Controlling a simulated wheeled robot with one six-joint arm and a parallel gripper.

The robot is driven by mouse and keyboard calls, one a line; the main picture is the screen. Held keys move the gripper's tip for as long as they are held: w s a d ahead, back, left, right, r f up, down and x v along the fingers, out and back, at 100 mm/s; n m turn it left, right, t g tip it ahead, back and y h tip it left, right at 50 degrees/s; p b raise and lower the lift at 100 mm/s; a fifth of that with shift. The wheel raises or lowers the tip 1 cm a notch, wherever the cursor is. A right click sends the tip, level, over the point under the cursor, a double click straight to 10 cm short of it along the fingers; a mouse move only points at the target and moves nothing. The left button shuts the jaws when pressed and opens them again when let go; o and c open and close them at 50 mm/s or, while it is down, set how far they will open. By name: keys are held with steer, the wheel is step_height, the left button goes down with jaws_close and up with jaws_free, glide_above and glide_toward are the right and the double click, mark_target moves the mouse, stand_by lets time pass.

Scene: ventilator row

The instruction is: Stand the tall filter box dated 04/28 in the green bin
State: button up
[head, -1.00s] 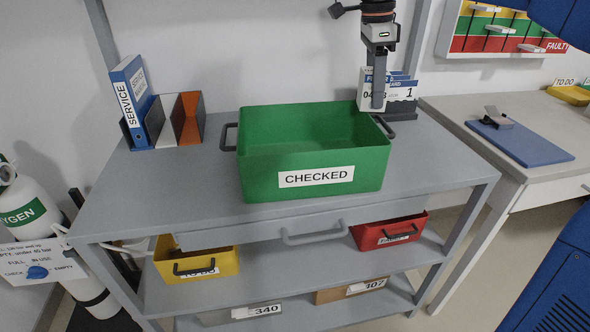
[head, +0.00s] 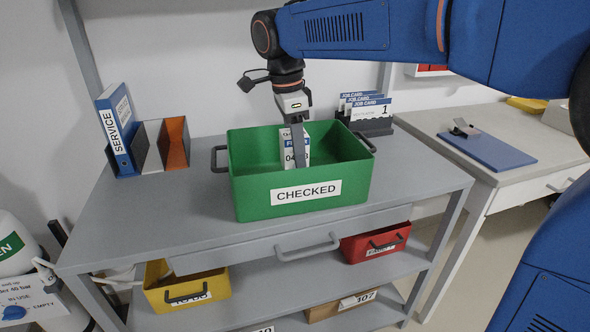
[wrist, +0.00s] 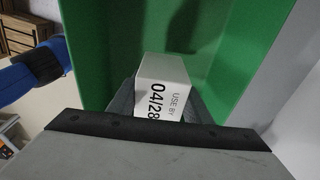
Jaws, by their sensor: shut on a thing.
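The tall white filter box (head: 289,154) has a blue band and a date starting "04" in the head view. In the wrist view the filter box (wrist: 162,85) reads "USE BY 04/28". My gripper (head: 298,160) is shut on it, pointing down, and the box looks upright. The green bin (head: 250,190), labelled CHECKED, stands on the grey bench. The box is inside the bin's outline, its lower part hidden behind the front wall. I cannot tell whether it touches the floor. In the wrist view the green bin (wrist: 100,50) surrounds the box.
A blue SERVICE binder (head: 118,130) and file holders (head: 165,145) stand left on the bench (head: 150,215). A job card rack (head: 370,125) is behind the bin at right. A yellow bin (head: 185,290) and red bin (head: 375,243) sit on the shelf below.

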steer(key=shift+f, duration=2.4)
steer(key=o, duration=1.2)
steer(key=shift+f, duration=0.15)
steer(key=shift+c, duration=0.2)
steer(key=r, duration=0.4)
steer(key=a+r, duration=0.1)
steer(key=r, duration=0.7)
steer(key=shift+s+a+r, duration=0.1)
steer(key=shift+a+r, duration=0.05)
